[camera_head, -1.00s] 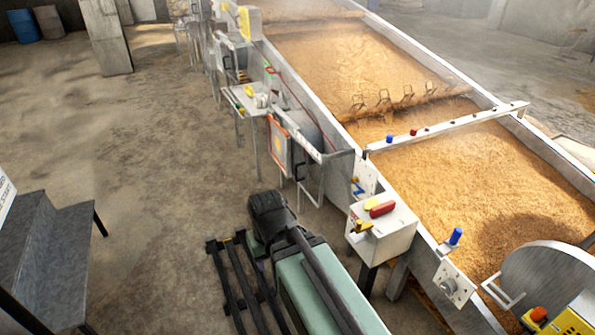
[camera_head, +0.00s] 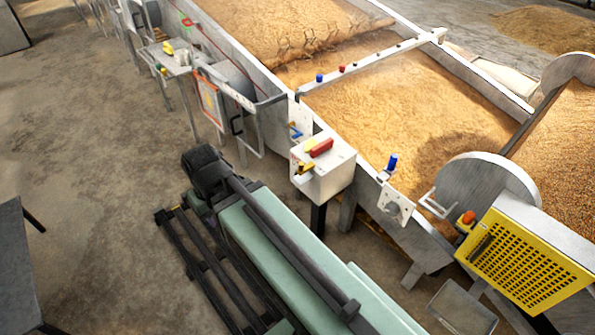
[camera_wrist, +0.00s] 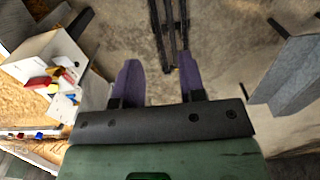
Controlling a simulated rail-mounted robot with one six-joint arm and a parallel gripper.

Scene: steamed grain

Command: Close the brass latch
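A white box (camera_head: 323,172) stands beside the long grain trough. A small brass-yellow piece (camera_head: 305,168), which looks like the brass latch, sits on its left side. Whether the latch is open or closed is too small to tell. In the wrist view the white box (camera_wrist: 45,57) shows at the left edge, with small red and yellow parts. My gripper (camera_wrist: 160,82) shows two purple fingers spread apart with nothing between them. It is well to one side of the box.
The grain trough (camera_head: 272,80) runs along the box's far side. A yellow perforated guard (camera_head: 525,262) stands at right. A frame with an orange-edged panel (camera_head: 209,100) stands left of the box. Grey steps (camera_wrist: 290,75) are at right in the wrist view. Concrete floor (camera_head: 90,140) is open at left.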

